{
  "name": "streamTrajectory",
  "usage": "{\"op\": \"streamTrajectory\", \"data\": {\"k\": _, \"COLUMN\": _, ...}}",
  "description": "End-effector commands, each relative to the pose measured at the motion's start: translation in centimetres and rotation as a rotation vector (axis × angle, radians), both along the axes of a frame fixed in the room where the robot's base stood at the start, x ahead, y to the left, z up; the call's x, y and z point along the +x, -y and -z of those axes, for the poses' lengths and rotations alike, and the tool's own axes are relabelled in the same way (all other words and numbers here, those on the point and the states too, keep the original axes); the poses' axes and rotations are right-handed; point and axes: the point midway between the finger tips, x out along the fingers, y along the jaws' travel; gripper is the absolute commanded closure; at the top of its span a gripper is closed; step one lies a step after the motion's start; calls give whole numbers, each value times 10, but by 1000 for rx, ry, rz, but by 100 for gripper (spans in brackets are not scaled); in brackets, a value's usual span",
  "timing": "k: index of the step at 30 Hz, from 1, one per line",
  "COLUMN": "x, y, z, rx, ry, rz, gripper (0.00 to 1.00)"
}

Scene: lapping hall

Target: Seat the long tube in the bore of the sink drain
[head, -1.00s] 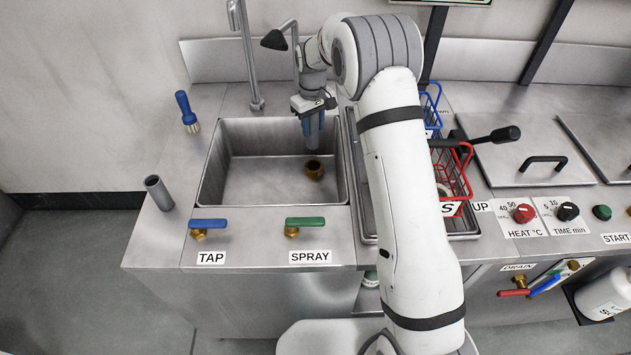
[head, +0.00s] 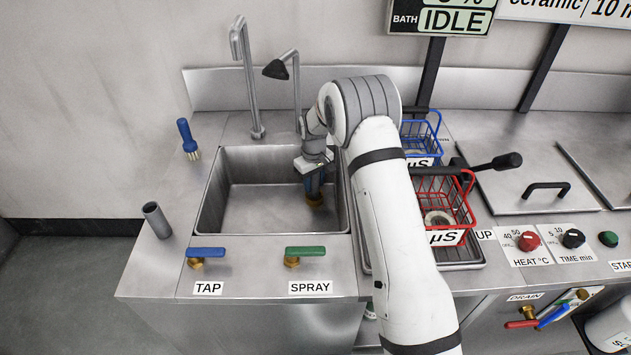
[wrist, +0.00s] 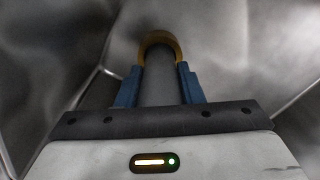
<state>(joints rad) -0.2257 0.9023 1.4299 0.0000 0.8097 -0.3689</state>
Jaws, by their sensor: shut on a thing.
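My gripper (head: 315,184) is low inside the sink, right over the brass drain (head: 316,200). Its blue fingers also show in the wrist view (wrist: 160,88), shut on the grey long tube (wrist: 159,82) from both sides. In the wrist view the brass rim of the drain (wrist: 160,37) arcs around the tube's far end. I cannot tell whether the tube's end is inside the bore or just above it; the tube hides the opening. In the head view the fingers and wrist mostly hide the tube.
The sink (head: 255,205) is otherwise empty, with its wall close right of my gripper. Another grey tube (head: 157,221) stands on the left counter near a blue brush (head: 187,140). A tap spout (head: 247,80) rises behind. Red (head: 440,205) and blue (head: 420,135) baskets stand right.

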Motion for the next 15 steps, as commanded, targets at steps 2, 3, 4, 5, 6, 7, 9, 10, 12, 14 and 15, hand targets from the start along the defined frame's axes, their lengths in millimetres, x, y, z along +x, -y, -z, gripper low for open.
{"op": "streamTrajectory", "data": {"k": 2, "x": 1, "y": 0, "z": -1, "rx": 0, "ry": 2, "rz": 0, "gripper": 91}}
{"op": "streamTrajectory", "data": {"k": 3, "x": 1, "y": 0, "z": -1, "rx": 0, "ry": 2, "rz": 0, "gripper": 91}}
{"op": "streamTrajectory", "data": {"k": 4, "x": 1, "y": 0, "z": -1, "rx": 0, "ry": 2, "rz": 1, "gripper": 91}}
{"op": "streamTrajectory", "data": {"k": 5, "x": 1, "y": 0, "z": -1, "rx": 0, "ry": 2, "rz": 1, "gripper": 91}}
{"op": "streamTrajectory", "data": {"k": 6, "x": 1, "y": 0, "z": 0, "rx": 0, "ry": 1, "rz": 1, "gripper": 91}}
{"op": "streamTrajectory", "data": {"k": 7, "x": 1, "y": 0, "z": 1, "rx": 1, "ry": 1, "rz": 1, "gripper": 91}}
{"op": "streamTrajectory", "data": {"k": 9, "x": 0, "y": 1, "z": 2, "rx": 1, "ry": 1, "rz": 1, "gripper": 65}}
{"op": "streamTrajectory", "data": {"k": 10, "x": 0, "y": 1, "z": 1, "rx": 1, "ry": 1, "rz": 1, "gripper": 62}}
{"op": "streamTrajectory", "data": {"k": 12, "x": 0, "y": 1, "z": 1, "rx": 1, "ry": 1, "rz": 1, "gripper": 56}}
{"op": "streamTrajectory", "data": {"k": 14, "x": 0, "y": 1, "z": 1, "rx": 1, "ry": 1, "rz": 1, "gripper": 52}}
{"op": "streamTrajectory", "data": {"k": 15, "x": 1, "y": 1, "z": 1, "rx": 1, "ry": 1, "rz": 1, "gripper": 48}}
